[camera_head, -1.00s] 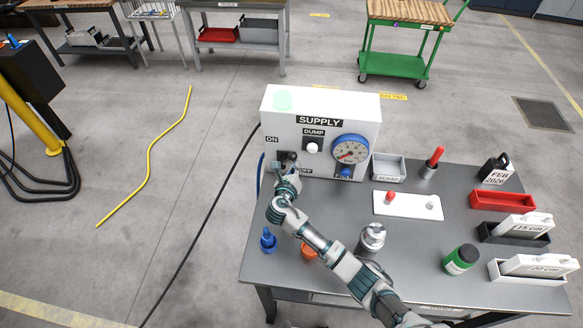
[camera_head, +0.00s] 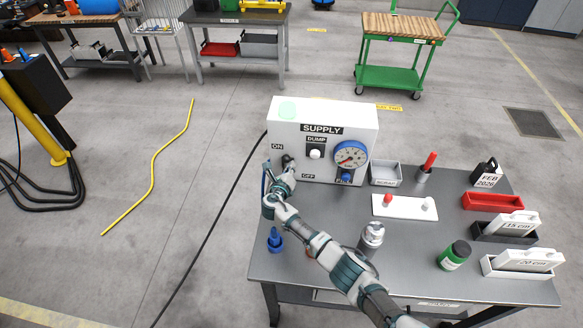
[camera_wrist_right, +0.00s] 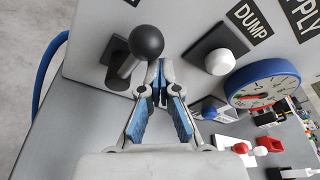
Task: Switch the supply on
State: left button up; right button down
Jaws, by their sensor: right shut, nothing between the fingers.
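The white supply box (camera_head: 349,117) stands at the back left of the table. Its left front carries a black ball-headed lever (camera_head: 287,159) between the ON and OFF labels. In the right wrist view the lever's black ball (camera_wrist_right: 147,42) stands on a grey stem over a dark plate. My right gripper (camera_head: 285,174) is just below the lever in the head view. Its blue-padded fingers (camera_wrist_right: 159,77) are shut with nothing between them, close to the stem; contact is unclear. My left gripper is not in view.
A white DUMP button (camera_head: 315,154), a gauge (camera_head: 350,155) and a blue knob (camera_head: 344,179) sit right of the lever. A blue bottle (camera_head: 275,240) and a silver can (camera_head: 371,237) stand near my right arm. A grey SCRAP tray (camera_head: 385,173) is beside the box.

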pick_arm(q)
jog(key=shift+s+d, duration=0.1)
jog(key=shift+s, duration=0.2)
pick_arm(e)
jog(key=shift+a+r, duration=0.25)
jog(key=shift+a, duration=0.05)
